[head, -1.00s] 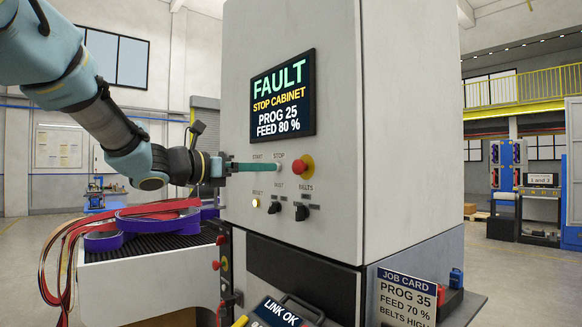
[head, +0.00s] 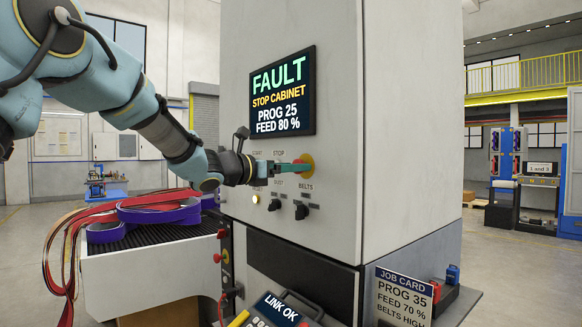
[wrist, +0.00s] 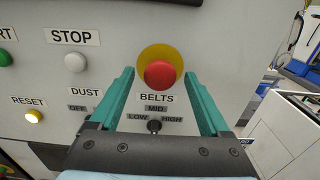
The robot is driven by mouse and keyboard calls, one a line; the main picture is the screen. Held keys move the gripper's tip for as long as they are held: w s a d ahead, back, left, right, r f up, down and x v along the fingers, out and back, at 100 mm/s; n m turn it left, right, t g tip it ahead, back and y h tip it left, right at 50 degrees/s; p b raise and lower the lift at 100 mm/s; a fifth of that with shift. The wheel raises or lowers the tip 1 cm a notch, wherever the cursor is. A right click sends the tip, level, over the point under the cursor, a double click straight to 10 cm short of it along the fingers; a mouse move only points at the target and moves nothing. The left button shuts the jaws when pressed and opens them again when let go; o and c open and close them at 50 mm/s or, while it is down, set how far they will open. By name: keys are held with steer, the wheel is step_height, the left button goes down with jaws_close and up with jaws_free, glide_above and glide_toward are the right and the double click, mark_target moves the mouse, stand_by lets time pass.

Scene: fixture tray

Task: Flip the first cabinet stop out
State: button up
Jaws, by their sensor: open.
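The cabinet stop is a red mushroom button (wrist: 160,74) on a yellow disc, on the front of the grey cabinet (head: 340,215). In the head view the stop (head: 306,164) is partly hidden behind my fingertips. My gripper (wrist: 163,85) is open, with its two teal fingers on either side of the red button in the wrist view. In the head view my gripper (head: 292,169) reaches in from the left to the button. I cannot tell whether the fingers touch it. The cabinet screen (head: 283,92) reads FAULT, STOP CABINET, PROG 25, FEED 80 %.
A white STOP button (wrist: 75,62) and a lit RESET button (wrist: 34,116) are left of the fingers. The BELTS knob (wrist: 154,127) lies just below. A job card (head: 403,298) stands at lower right. Purple belts (head: 160,213) lie on the machine at left.

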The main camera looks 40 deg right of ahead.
jaws_close()
stand_by(0.5)
stand_by(0.3)
